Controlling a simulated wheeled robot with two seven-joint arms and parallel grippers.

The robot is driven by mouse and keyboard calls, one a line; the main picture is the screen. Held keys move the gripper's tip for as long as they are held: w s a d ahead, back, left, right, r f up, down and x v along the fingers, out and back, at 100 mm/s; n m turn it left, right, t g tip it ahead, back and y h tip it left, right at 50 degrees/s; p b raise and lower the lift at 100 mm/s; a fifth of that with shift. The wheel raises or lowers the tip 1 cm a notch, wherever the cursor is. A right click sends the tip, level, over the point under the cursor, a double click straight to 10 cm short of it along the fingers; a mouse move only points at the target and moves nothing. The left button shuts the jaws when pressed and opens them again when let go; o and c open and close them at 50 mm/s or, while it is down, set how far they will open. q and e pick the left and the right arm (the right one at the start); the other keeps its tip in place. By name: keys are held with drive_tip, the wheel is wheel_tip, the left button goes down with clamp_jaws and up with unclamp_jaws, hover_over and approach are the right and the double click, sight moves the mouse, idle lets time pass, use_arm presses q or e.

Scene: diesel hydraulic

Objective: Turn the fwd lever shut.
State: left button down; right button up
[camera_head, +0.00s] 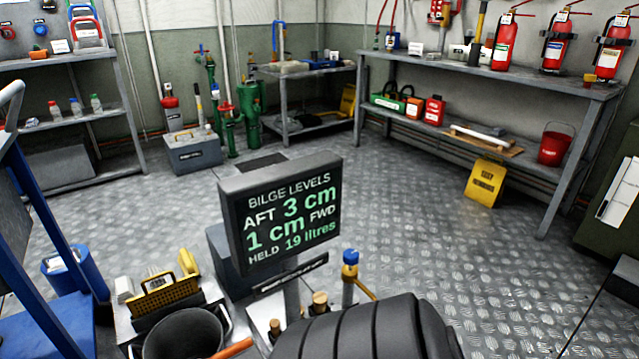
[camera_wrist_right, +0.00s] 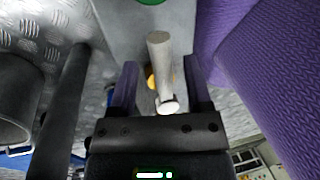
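In the right wrist view a pale grey lever handle (camera_wrist_right: 160,62) with a round whitish end lies between the two fingers of my right gripper (camera_wrist_right: 160,90). The fingers stand apart, with a gap on each side of the handle. A small yellow-orange part shows behind it. No label is readable, so I cannot tell if this is the fwd lever. In the head view a bilge display (camera_head: 285,212) reads aft 3 cm, fwd 1 cm, held 19 litres. My right gripper is hidden there behind a dark ribbed arm cover. My left gripper is not in view.
A blue-capped post (camera_head: 350,270) and brass-coloured fittings (camera_head: 319,301) stand below the display. A dark bucket (camera_head: 182,335) and a yellow basket (camera_head: 165,293) are to their left. Purple textured surfaces (camera_wrist_right: 270,80) border the lever on the right in the wrist view. Open floor (camera_head: 430,215) lies beyond.

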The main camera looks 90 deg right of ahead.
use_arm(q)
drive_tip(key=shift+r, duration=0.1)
use_arm(e)
drive_tip(key=shift+r, duration=0.15)
use_arm(q)
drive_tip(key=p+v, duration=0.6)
drive_tip(key=p, duration=0.1)
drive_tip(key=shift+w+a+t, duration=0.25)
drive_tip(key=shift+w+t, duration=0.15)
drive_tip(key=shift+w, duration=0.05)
use_arm(e)
wheel_tip(320, 180, up, 10)
drive_tip(key=w+d, duration=0.1)
drive_tip(key=shift+d+f, duration=0.2)
drive_tip(key=shift+f, duration=0.05)
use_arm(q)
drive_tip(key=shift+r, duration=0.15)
use_arm(e)
drive_tip(key=shift+w, duration=0.1)
